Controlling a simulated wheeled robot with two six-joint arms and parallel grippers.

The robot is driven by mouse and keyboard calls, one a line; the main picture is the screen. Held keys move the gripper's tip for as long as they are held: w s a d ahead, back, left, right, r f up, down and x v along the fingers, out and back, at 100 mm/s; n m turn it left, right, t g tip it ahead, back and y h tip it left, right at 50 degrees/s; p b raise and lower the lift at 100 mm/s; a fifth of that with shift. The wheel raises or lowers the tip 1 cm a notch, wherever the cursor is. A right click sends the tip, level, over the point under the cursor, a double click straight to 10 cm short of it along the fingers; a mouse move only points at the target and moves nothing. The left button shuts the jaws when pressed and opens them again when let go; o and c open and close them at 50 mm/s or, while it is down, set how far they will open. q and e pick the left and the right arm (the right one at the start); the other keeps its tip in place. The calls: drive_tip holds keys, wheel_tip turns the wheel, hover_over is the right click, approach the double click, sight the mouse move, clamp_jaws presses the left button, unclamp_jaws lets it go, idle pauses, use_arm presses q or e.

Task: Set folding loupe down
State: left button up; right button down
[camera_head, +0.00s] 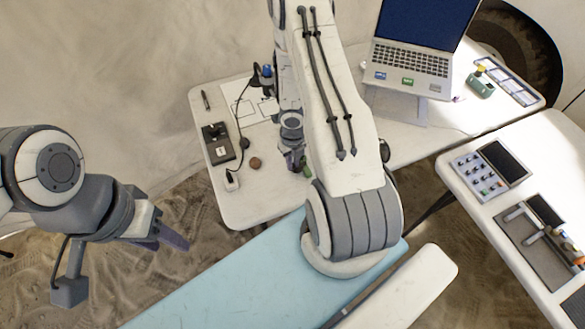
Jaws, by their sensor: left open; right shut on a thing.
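My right gripper (295,160) is over the white table (245,208), partly hidden behind my large forearm. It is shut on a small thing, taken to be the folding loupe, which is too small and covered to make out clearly. A small green bit (307,171) shows beside the fingertips; I cannot tell whether it is part of the held thing or lies on the table. My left gripper (172,237) is open and empty, over the ground left of the blue surface.
A laptop (412,62) stands at the back. The table's front left is clear.

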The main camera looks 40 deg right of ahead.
use_arm(q)
drive_tip(key=shift+f+b, duration=0.45)
drive_tip(key=shift+f, duration=0.6)
use_arm(e)
drive_tip(key=shift+f, duration=1)
drive_tip(key=shift+f, duration=0.15)
drive_tip(key=c, duration=0.9)
unclamp_jaws()
use_arm(q)
drive_tip(key=shift+f, duration=0.15)
use_arm(e)
drive_tip(key=shift+o, duration=0.2)
